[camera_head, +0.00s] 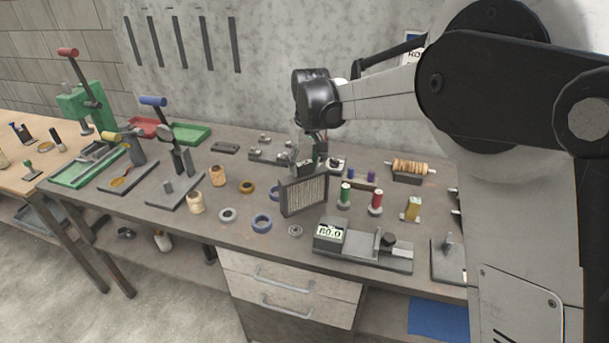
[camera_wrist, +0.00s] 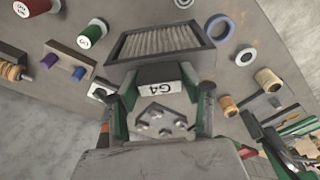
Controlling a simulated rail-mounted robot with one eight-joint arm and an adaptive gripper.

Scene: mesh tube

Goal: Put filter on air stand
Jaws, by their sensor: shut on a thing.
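The filter (camera_head: 303,196) is a dark-framed rectangular panel with pale pleats. My gripper (camera_head: 308,166) is shut on its upper edge and holds it upright over the middle of the bench. In the wrist view the filter (camera_wrist: 165,40) lies beyond my gripper (camera_wrist: 165,92), with a white G4 label between the fingers. The filter hides part of a blue ring behind it. I cannot tell whether its lower edge touches the bench. I cannot tell which fixture is the air stand.
A gauge with a display (camera_head: 330,232) stands at front right, close to the filter. Green (camera_head: 345,193) and red (camera_head: 376,198) spools stand right of it. Rings (camera_head: 262,222) and tan spools (camera_head: 196,202) lie left. A lever press (camera_head: 180,160) stands farther left.

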